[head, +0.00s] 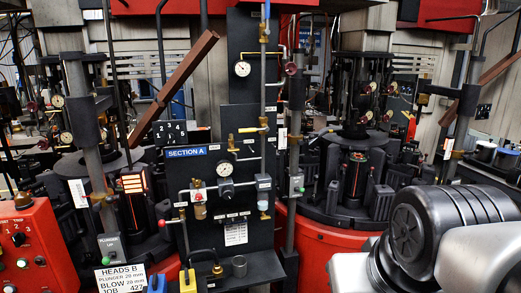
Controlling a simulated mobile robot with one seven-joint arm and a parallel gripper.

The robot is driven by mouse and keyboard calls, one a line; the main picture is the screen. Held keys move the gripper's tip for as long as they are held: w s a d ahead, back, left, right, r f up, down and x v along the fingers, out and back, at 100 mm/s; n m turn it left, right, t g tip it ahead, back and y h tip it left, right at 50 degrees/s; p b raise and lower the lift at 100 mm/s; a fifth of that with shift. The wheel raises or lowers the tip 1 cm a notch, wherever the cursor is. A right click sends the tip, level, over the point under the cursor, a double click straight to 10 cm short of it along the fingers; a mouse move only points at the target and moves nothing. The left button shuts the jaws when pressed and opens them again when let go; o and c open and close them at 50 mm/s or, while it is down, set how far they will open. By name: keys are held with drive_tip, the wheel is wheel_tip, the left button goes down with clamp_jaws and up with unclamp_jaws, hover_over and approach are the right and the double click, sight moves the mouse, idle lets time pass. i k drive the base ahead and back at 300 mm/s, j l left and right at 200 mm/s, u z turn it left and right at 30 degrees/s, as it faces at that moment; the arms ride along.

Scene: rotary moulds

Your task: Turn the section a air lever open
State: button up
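A yellow lever (250,129) lies about level on a pipe above a round gauge (225,169). A brass valve (232,144) sits just left of that pipe. I cannot tell which handle is the air lever, nor whether it is open or shut. My gripper is out of view; only links of my arm show at the lower right, apart from the panel in the picture.
Rotary moulds (357,178) on a red base stand right of the panel. Another mould station (133,205) is at the left. A red control box (35,250) is at the lower left. A brown slanted bar (188,67) rises at the panel's upper left.

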sight(266, 128)
drive_tip(key=i+j, duration=0.8)
drive_tip(key=l+u, duration=0.15)
drive_tip(key=i+j, duration=0.05)
